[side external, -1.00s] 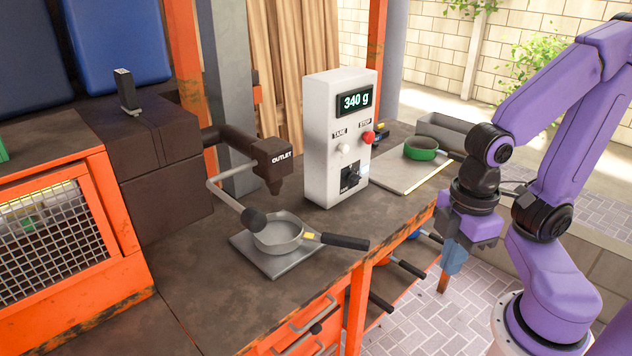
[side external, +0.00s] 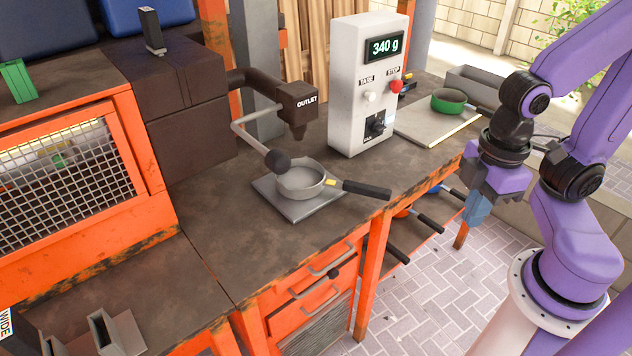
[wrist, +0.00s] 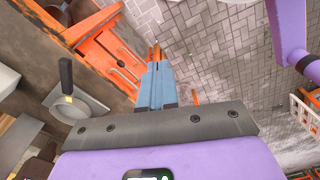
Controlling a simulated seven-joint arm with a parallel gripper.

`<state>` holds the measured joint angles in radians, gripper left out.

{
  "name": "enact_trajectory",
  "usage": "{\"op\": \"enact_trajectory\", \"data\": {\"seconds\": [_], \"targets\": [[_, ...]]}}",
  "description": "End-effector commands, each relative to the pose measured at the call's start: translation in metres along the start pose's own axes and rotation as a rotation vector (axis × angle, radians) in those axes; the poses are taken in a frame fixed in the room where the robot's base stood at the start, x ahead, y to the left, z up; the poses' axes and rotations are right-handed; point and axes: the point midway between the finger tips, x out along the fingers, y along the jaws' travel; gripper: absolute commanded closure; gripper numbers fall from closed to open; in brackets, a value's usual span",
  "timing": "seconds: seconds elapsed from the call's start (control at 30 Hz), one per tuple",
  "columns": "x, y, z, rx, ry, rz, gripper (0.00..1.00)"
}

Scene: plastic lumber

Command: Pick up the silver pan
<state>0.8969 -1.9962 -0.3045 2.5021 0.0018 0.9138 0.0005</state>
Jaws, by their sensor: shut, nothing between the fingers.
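The silver pan (side external: 300,181) sits on a square grey plate (side external: 318,212) on the bench, under the outlet. Its black handle (side external: 366,189) points right, toward the bench's front edge. In the wrist view the pan (wrist: 69,112) is at the left, with its handle (wrist: 66,76) pointing up. My gripper (side external: 475,212) is shut and empty. It hangs beyond the bench's front edge, to the right of the pan and well apart from it. In the wrist view its blue fingers (wrist: 156,82) are together over the paved floor.
A dark outlet spout (side external: 297,122) and a lever with a black knob (side external: 277,160) are close to the pan. A white scale box (side external: 355,90) reads 340 g behind it. A green pan (side external: 448,101) stands at the back right. More handles (side external: 430,223) stick out below the bench.

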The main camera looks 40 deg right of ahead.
Motion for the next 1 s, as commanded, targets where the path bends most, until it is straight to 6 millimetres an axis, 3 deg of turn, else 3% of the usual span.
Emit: {"op": "enact_trajectory", "data": {"seconds": [0.33, 0.5, 0.53, 0.83, 1.0], "targets": [[0.000, 0.000, 0.000, 0.000, 0.000, 0.000, 1.00], [0.000, 0.000, 0.000, 0.000, 0.000, 0.000, 0.45], [0.000, 0.000, 0.000, 0.000, 0.000, 0.000, 0.43], [0.000, 0.001, -0.001, 0.004, 0.000, 0.000, 0.43], [-0.002, 0.018, -0.015, 0.053, -0.004, 0.002, 0.43]]}}
